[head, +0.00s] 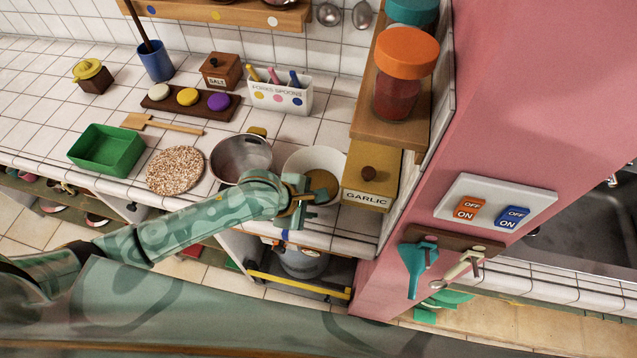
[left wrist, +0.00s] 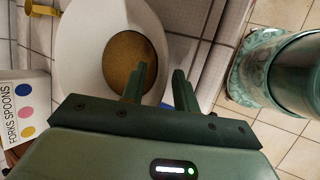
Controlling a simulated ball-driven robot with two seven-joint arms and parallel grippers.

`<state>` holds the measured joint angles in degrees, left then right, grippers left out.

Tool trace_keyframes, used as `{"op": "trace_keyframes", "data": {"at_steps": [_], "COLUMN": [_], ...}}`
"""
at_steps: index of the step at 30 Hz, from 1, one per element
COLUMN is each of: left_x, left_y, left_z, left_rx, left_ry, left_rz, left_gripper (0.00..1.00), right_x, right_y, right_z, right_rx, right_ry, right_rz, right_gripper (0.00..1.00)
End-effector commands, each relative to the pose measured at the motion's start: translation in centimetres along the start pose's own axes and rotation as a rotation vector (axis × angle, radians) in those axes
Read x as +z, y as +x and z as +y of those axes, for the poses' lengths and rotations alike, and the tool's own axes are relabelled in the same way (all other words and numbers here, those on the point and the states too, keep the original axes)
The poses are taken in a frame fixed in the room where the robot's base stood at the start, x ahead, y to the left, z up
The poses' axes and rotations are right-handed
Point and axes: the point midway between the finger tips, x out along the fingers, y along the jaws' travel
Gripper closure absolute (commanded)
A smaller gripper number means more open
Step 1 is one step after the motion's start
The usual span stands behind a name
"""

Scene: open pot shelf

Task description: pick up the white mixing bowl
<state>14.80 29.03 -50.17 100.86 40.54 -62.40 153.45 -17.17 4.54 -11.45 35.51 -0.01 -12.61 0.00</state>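The white mixing bowl (head: 303,160) stands on the tiled counter (head: 130,191) near its front edge, between the metal pot and the garlic box. Its bottom inside looks brown. My left gripper (head: 304,190) is at the bowl's near side. In the left wrist view the bowl (left wrist: 80,52) fills the upper middle. There my left gripper (left wrist: 158,82) is open, with one finger over the inside of the bowl and the other outside, the rim between them. I cannot tell whether either finger touches the wall. My right gripper is in neither view.
A metal pot (head: 240,155) stands close to the bowl's left, behind my forearm. The yellow garlic box (head: 372,172) is close on the right. The forks-and-spoons holder (head: 280,97) stands behind. A wooden shelf (head: 390,126) with jars rises at the back right.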

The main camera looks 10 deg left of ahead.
Motion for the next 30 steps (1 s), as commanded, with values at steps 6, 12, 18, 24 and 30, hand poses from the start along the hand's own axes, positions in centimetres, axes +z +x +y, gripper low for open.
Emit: {"op": "trace_keyframes", "data": {"at_steps": [6,12,18,24,30], "left_x": [0.0,0.0,0.1,0.6,1.4], "left_y": [-0.1,-0.1,-0.2,-1.4,-3.5], "left_z": [0.0,0.0,0.1,0.7,1.1], "left_rx": [0.0,0.0,0.0,0.002,-0.003], "left_ry": [0.0,0.001,0.001,0.0,-0.001], "left_rz": [0.0,0.0,0.0,-0.002,-0.002], "left_gripper": [0.95,1.0,1.0,1.0,1.0], "right_x": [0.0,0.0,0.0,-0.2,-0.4], "right_y": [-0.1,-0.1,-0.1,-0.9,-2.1], "right_z": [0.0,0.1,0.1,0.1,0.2], "right_rx": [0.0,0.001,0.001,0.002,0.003], "right_ry": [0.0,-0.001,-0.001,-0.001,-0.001], "right_rz": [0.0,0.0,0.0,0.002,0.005], "right_gripper": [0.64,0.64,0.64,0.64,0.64]}}
